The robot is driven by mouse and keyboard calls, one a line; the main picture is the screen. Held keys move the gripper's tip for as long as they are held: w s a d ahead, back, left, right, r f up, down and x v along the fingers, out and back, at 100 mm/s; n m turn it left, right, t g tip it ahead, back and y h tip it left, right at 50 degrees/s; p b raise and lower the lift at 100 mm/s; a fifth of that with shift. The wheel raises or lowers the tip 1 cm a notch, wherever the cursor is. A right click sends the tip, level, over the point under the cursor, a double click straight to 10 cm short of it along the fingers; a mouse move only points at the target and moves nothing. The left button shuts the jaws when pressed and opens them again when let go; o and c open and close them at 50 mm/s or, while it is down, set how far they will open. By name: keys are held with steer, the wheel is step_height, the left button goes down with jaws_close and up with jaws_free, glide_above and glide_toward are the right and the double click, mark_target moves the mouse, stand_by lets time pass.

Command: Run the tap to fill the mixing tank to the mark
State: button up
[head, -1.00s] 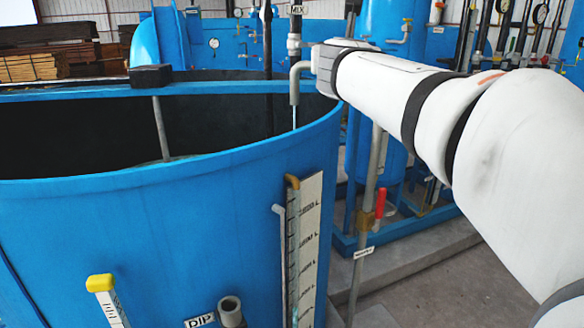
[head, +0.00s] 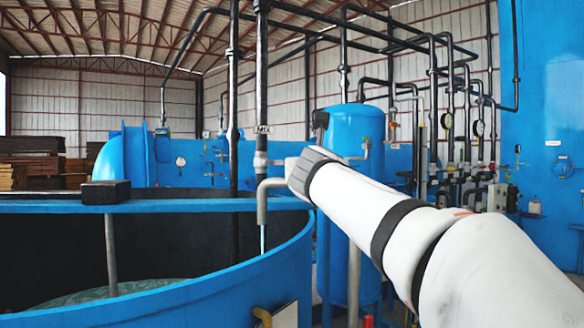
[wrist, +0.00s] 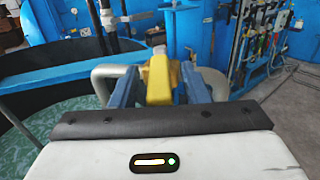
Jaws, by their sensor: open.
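The blue mixing tank (head: 180,302) fills the lower left of the head view, open at the top. A grey curved spout (head: 262,200) hangs over its right rim, and a thin stream of water (head: 263,240) falls from it. Rippled greenish water (head: 110,292) shows inside; it also shows in the wrist view (wrist: 25,150). In the wrist view the yellow tap handle (wrist: 158,78) sits between the blue fingers of my gripper (wrist: 160,72), which is open around it. Contact cannot be told. Only the top of the level scale (head: 286,315) shows, so its mark is hidden.
A blue bar (head: 200,205) with a black block (head: 105,192) crosses the tank top. Black vertical pipes (head: 233,110) rise behind the tap. A blue vessel (head: 352,140) and gauge pipework (head: 450,125) stand behind and right of my arm.

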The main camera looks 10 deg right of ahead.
steer(key=shift+w+d, duration=0.1)
steer(key=shift+w, duration=0.4)
jaws_close()
stand_by(0.3)
